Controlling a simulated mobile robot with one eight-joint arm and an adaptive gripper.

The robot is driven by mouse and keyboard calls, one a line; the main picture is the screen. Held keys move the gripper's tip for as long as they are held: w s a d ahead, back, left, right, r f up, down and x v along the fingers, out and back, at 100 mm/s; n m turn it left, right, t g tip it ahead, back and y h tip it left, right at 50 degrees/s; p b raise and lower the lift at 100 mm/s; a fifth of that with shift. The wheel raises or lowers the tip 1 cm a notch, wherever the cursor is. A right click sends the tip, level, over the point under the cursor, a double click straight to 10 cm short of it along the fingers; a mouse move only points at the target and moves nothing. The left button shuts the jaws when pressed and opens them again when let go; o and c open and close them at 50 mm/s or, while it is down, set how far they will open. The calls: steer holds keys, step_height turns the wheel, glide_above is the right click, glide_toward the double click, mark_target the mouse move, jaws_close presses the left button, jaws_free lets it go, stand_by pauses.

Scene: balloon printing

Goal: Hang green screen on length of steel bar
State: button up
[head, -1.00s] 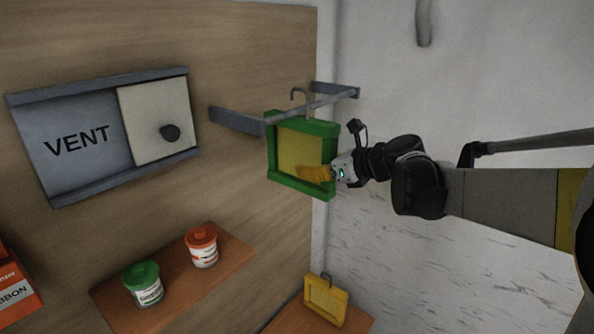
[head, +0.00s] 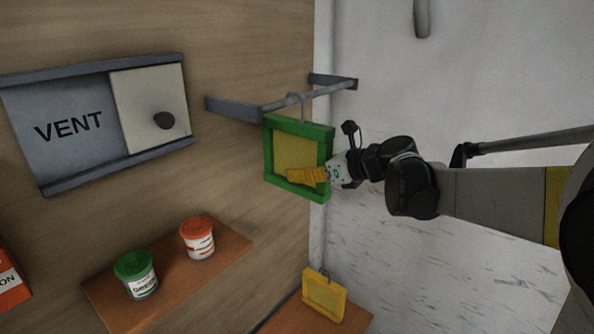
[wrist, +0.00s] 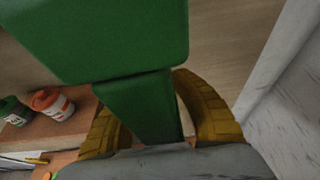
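The green screen (head: 268,157) is a green frame with a yellowish panel and a hook on top. In the head view it hangs nearly upright, with its hook (head: 299,97) at the steel bar (head: 325,93); the hook looks to be over the bar, but the contact is too small to confirm. My gripper (head: 306,175) is at the lower right of the frame. In the wrist view its yellow fingers (wrist: 160,115) lie on both sides of a green frame piece (wrist: 150,105) and look shut on it; the fingertips are partly hidden.
Grey brackets (head: 232,109) carry the bar from the wooden wall. A yellow screen (head: 324,296) stands on a low wooden surface below. Green-lidded (head: 136,273) and orange-lidded (head: 198,238) jars stand on a shelf. A VENT panel (head: 70,127) is at left.

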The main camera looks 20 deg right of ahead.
steer(key=v, duration=1.2)
steer(key=s+a+f+n+g+h+b, duration=0.1)
steer(key=s+f+n+b, duration=0.5)
steer(key=f, duration=1.3)
steer(key=s+a+f+n+g+h+b, duration=0.1)
steer(key=s+a+f+n+h+b, duration=0.3)
steer(key=f+n+b, duration=0.9)
steer(key=s+a+f+n+g+h+b, duration=0.1)
steer(key=s+f+n+b, duration=0.8)
steer(key=f+b, duration=1.1)
step_height(320, 180, down, 5)
steer(key=shift+s+a+r+n+g+h, duration=0.15)
steer(key=shift+s+a+n+g+h, duration=0.2)
steer(key=shift+a+h, duration=0.5)
